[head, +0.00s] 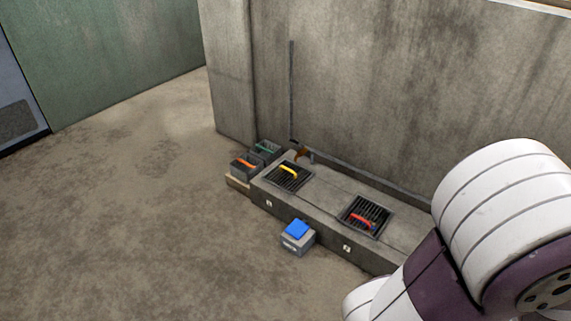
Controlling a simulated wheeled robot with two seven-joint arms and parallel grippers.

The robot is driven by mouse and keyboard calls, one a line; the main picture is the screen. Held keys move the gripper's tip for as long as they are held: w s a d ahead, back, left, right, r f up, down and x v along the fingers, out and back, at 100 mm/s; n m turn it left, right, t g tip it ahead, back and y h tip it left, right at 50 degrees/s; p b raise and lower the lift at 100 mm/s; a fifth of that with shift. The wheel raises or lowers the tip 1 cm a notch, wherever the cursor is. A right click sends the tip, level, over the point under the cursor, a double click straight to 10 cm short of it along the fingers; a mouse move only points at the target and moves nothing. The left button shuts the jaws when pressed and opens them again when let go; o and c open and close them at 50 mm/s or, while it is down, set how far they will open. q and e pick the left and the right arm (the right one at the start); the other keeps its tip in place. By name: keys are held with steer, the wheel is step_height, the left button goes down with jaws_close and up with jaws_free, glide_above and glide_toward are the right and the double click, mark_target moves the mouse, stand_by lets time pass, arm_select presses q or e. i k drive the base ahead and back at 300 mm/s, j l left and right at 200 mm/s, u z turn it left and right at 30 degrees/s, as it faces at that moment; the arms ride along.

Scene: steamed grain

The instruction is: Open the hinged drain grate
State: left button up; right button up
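Two dark drain grates are set in the top of a low concrete ledge against the wall. The left grate (287,179) has a yellow handle (289,170) across it. The right grate (364,218) has a red handle (362,220), with a small blue spot beside it. Both grates look closed and flush with the ledge top; I cannot tell which one is hinged. A white and purple arm of mine fills the lower right, nearer to me than the ledge. Neither of my grippers shows.
The concrete ledge (326,193) bears small plates on its front. A grey box with a blue top (297,231) stands on the floor before it. Dark crates (246,166) with orange and green parts sit at its left end. A thin pole (292,92) leans on the wall. The left floor is clear.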

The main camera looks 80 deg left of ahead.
mark_target(352, 216)
steer(key=u, duration=3.1)
steer(key=z, duration=0.15)
steer(key=i+l+z, duration=0.25)
steer(key=z, duration=0.15)
steer(key=i+l+z, duration=0.1)
steer(key=i+z, duration=0.65)
steer(key=i, duration=0.6)
steer(key=i+j+z, duration=0.1)
steer(key=i, duration=0.55)
